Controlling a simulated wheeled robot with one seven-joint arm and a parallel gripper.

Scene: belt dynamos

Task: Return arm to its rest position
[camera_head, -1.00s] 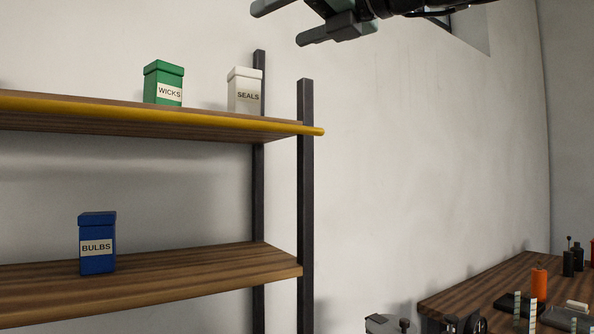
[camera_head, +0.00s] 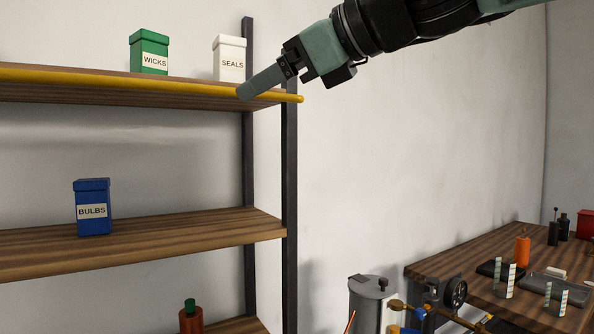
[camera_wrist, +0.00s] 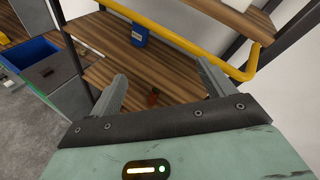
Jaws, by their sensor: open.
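My gripper (camera_head: 245,92) shows at the top of the head view, with its fingers pointing down-left in front of the right end of the upper shelf. In the wrist view my gripper (camera_wrist: 160,88) is open, its two fingers apart with nothing between them. Whether the finger touches the yellow rail (camera_head: 170,85) cannot be told from the head view.
A green WICKS box (camera_head: 149,52) and white SEALS box (camera_head: 229,58) stand on the upper shelf. A blue BULBS box (camera_head: 93,208) stands on the middle shelf. A wooden bench (camera_head: 440,262) with small items is at right. Bare wall lies between.

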